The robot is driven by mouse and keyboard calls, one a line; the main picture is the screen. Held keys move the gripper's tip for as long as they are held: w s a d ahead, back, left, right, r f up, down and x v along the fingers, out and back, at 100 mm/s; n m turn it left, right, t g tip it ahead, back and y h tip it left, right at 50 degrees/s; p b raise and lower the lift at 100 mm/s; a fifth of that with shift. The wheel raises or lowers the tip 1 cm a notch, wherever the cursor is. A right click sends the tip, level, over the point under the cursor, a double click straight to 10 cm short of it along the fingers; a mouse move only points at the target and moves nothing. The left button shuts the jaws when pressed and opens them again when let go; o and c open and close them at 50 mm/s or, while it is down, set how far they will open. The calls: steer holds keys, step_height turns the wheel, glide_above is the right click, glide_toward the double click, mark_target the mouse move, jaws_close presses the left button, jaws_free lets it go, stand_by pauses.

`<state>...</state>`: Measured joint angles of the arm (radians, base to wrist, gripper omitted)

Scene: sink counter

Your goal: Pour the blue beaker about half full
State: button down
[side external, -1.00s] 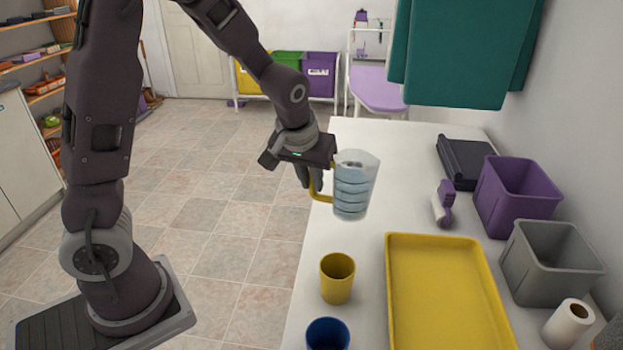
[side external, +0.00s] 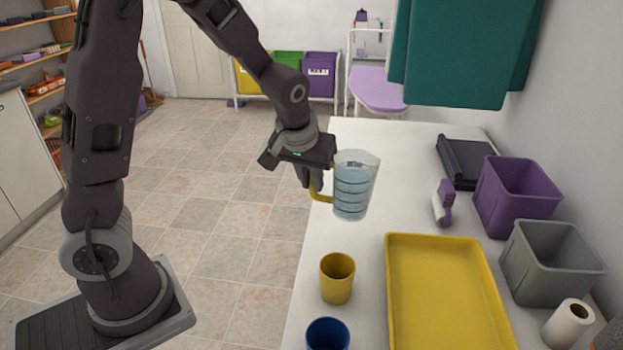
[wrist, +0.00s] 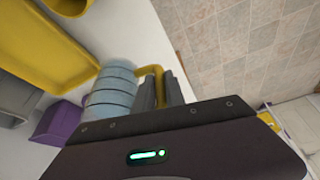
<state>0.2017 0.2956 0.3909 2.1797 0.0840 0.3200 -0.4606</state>
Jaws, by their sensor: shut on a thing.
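A clear measuring jug (side external: 354,186) with dark rings and a yellow handle (side external: 320,191) holds pale blue liquid. My gripper (side external: 313,188) is shut on the yellow handle and holds the jug roughly upright, seemingly above the white counter. The jug also shows in the wrist view (wrist: 110,92), beside my gripper fingers (wrist: 159,92). The blue beaker (side external: 328,334) stands on the counter at the bottom edge of the side view, partly cut off. Its inside looks dark and I cannot tell any level. My gripper is well behind it in the side view.
A yellow cup (side external: 337,278) stands between the jug and the blue beaker. A yellow tray (side external: 440,240) lies to the right. Purple (side external: 520,198) and grey (side external: 550,268) bins, a paper roll (side external: 567,323) and a purple-and-white tool (side external: 443,204) line the wall side.

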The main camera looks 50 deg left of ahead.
mark_target(347, 190)
step_height(347, 190, up, 6)
steer(key=shift+f, duration=0.2)
steer(key=d+f+m+h, duration=0.1)
steer(key=d+m, duration=0.1)
steer(key=m, duration=0.2)
steer(key=w+d+f+m+h, duration=0.1)
steer(key=d+m+h, duration=0.1)
steer(key=d+m, duration=0.1)
steer(key=d+f+m+h, duration=0.1)
steer(key=d+f+m, duration=0.1)
steer(key=d+m, duration=0.1)
steer(key=shift+w+d+f+m, duration=0.15)
steer(key=shift+w+m, duration=0.25)
steer(key=shift+m, duration=0.5)
steer(key=w+d+r+m+g+h, duration=0.1)
steer(key=d+r+m+g+h, duration=0.2)
steer(key=d+r+m, duration=0.45)
step_height(347, 190, down, 8)
steer(key=a+m, duration=0.1)
steer(key=shift+a+m, duration=0.35)
